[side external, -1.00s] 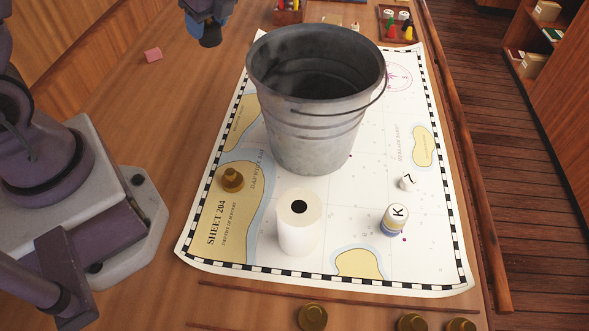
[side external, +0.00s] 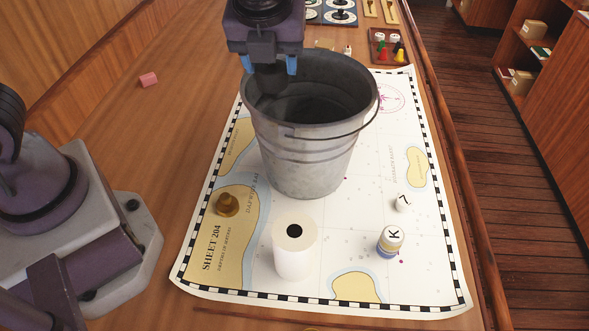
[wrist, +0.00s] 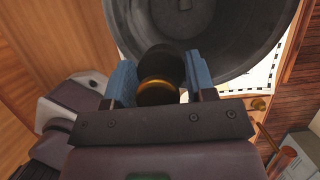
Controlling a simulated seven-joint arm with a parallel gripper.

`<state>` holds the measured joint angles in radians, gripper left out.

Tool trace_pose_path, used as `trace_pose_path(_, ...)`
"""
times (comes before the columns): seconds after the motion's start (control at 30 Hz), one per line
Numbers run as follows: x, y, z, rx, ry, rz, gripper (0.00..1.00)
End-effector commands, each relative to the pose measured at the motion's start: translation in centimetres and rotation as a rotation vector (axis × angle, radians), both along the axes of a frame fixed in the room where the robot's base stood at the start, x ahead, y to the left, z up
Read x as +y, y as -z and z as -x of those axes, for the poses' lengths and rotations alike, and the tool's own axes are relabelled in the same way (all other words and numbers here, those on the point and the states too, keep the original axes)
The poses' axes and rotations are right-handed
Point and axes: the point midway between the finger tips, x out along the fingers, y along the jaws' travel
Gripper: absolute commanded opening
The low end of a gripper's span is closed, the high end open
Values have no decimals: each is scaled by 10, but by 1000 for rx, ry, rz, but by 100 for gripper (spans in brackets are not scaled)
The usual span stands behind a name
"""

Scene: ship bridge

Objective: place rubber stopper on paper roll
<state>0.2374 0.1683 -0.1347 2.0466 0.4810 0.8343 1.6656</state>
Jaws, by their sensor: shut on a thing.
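The paper roll (side external: 294,260) is a white upright cylinder with a dark round core, standing on the chart in front of the bucket. My gripper (side external: 268,75) is above the bucket's back-left rim, behind the roll. Its blue fingers are shut on a dark rounded piece with a brass-coloured band, which I take for the rubber stopper (wrist: 167,60). It shows between the fingers in the wrist view. In the side view the piece looks dark and partly merges with the gripper. The roll cannot be made out in the wrist view.
A grey metal bucket (side external: 308,160) stands between my gripper and the roll. A brass weight (side external: 227,205), a K-marked bottle (side external: 390,241) and a small white piece marked 7 (side external: 402,203) are on the chart (side external: 395,285). A pink block (side external: 149,79) lies at left.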

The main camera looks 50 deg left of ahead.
Motion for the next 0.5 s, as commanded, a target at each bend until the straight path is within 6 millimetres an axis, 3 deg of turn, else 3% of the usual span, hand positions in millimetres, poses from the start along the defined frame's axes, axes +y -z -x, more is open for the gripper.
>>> trace_pose_path(0.03, -30, -1, 9, -3, 131, -1, 24)
trace_pose_path(0.2, -97, -1, 40, -12, 467, -6, 24)
trace_pose_path(0.5, -150, -2, 79, -28, 769, -15, 24)
